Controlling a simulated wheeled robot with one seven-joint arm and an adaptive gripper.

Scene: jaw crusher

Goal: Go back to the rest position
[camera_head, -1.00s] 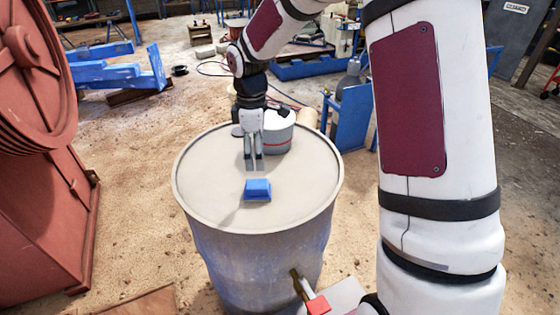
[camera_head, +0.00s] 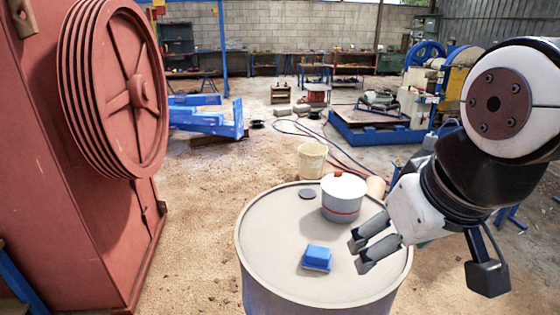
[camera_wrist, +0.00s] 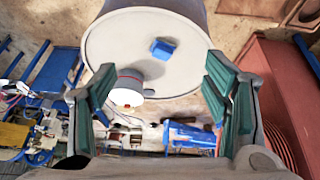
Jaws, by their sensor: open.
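My gripper (camera_head: 362,250) is open and empty at the right of the head view, its two fingers pointing left over the right part of the drum top. In the wrist view both fingers of my gripper (camera_wrist: 168,100) stand wide apart with nothing between them close by. A blue block-like object (camera_head: 317,257) lies on the drum top, left of the fingertips and apart from them. It also shows in the wrist view (camera_wrist: 163,48).
The drum (camera_head: 265,235) also bears a white pot (camera_head: 341,198) with a red stripe and a small dark disc (camera_head: 307,194). A big red machine with a grooved wheel (camera_head: 115,85) stands at left. A bucket (camera_head: 311,160) stands behind the drum. Sandy floor between is open.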

